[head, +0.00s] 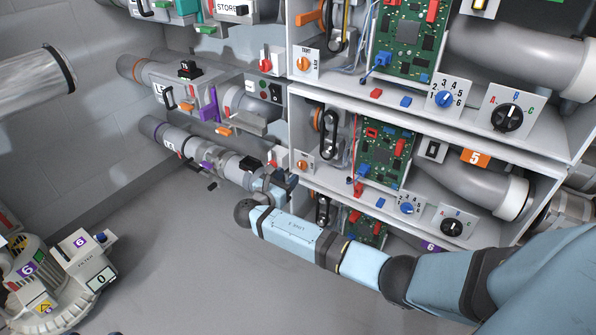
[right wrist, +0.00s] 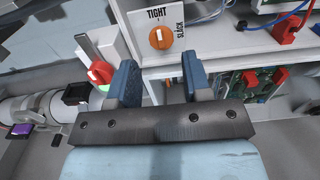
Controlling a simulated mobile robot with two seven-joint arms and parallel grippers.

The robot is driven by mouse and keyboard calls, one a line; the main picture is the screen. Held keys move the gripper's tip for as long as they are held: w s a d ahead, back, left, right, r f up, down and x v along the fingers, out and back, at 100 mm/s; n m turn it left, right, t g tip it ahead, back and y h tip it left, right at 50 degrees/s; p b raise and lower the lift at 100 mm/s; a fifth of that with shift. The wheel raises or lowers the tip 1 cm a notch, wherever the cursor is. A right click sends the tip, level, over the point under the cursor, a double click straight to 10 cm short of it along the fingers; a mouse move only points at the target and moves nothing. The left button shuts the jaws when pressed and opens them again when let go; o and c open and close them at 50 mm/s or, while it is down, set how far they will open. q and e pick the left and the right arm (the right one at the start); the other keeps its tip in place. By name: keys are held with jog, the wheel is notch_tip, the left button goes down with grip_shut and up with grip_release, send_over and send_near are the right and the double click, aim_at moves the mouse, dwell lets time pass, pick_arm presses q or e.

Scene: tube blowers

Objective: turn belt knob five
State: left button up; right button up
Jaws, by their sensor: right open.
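The belt knob is a round orange knob (right wrist: 160,38) on a white plate marked TIGHT and SLACK in the right wrist view. In the head view it appears to be the small orange knob (head: 304,166) at the left end of the shelf row with the orange 5 label (head: 475,157). My right gripper (right wrist: 162,84) is open, its two blue fingers apart with nothing between them. The knob lies beyond the fingertips, apart from them. In the head view my right gripper (head: 283,181) is just left of and below the knob plate. My left gripper is not in view.
A red switch (right wrist: 100,73) on a white box is close to the left finger. A similar orange knob (head: 303,64) is on the shelf row above. Blower pipes (head: 210,155) run left of the gripper. Open grey floor (head: 190,270) lies below.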

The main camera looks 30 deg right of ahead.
aim_at(300, 165)
jog(key=b+x, duration=0.2)
jog(key=x, duration=0.5)
jog(key=shift+a, duration=0.1)
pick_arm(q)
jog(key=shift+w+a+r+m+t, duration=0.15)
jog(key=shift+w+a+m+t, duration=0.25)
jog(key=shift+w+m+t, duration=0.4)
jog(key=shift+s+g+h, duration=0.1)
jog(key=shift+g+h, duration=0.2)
pick_arm(e)
jog(key=c, duration=0.6)
